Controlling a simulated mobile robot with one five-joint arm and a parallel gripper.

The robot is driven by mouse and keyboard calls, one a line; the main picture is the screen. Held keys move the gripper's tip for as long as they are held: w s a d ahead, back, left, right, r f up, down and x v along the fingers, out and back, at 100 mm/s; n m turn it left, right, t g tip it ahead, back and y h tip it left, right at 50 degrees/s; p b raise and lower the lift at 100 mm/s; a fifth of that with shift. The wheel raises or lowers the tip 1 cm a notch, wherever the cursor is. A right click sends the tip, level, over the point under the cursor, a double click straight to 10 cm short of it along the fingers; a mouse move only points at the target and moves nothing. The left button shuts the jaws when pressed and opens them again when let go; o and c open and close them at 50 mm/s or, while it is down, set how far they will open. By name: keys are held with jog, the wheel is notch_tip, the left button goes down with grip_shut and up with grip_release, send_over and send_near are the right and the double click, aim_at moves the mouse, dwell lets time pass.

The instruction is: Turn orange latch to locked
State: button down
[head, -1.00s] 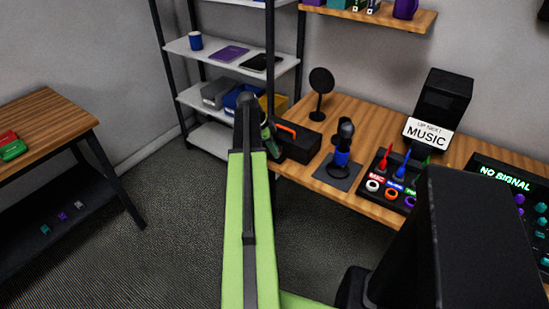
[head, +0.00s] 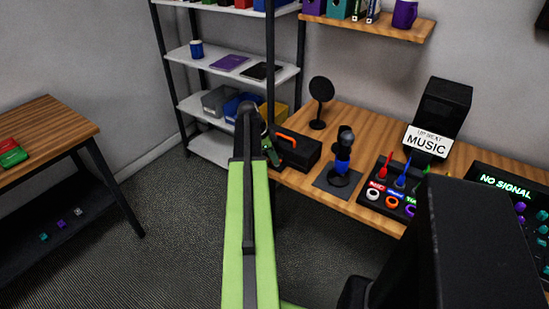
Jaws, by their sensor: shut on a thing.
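A black case (head: 300,153) with a bright orange part (head: 293,138) along its top stands at the left end of the wooden desk. I take this orange part to be the latch, but it is small here and its setting cannot be read. My gripper (head: 271,151) is at the left end of the case, beyond my green arm link. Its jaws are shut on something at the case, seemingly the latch. The fingertips and the exact hold are too small and partly hidden to make out.
On the wooden desk (head: 335,205), right of the case, stand a round black disc (head: 321,89) on a stand, a microphone (head: 343,160) and a cable panel (head: 392,192). A metal shelf (head: 207,68) with bins is close behind my gripper. Floor at left is open.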

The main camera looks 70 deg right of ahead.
jog(key=n, duration=0.1)
jog(key=n+h, duration=0.1)
jog(key=n, duration=0.1)
jog(key=n+t, duration=0.1)
jog(key=n, duration=0.1)
jog(key=shift+s+a, duration=0.2)
jog(key=shift+a, duration=0.05)
jog(key=shift+s+n+t+h, duration=0.1)
jog(key=shift+n+t+h, duration=0.25)
jog(key=shift+n, duration=0.75)
jog(key=shift+n+t+h, duration=0.15)
jog(key=shift+n+t, duration=0.4)
jog(key=shift+n, duration=0.55)
jog(key=c, duration=1.8)
grip_release()
jog(key=shift+o, duration=0.2)
jog(key=shift+r, duration=0.15)
jog(key=p+v, duration=1.6)
jog(key=v, duration=0.1)
jog(key=shift+a, duration=0.15)
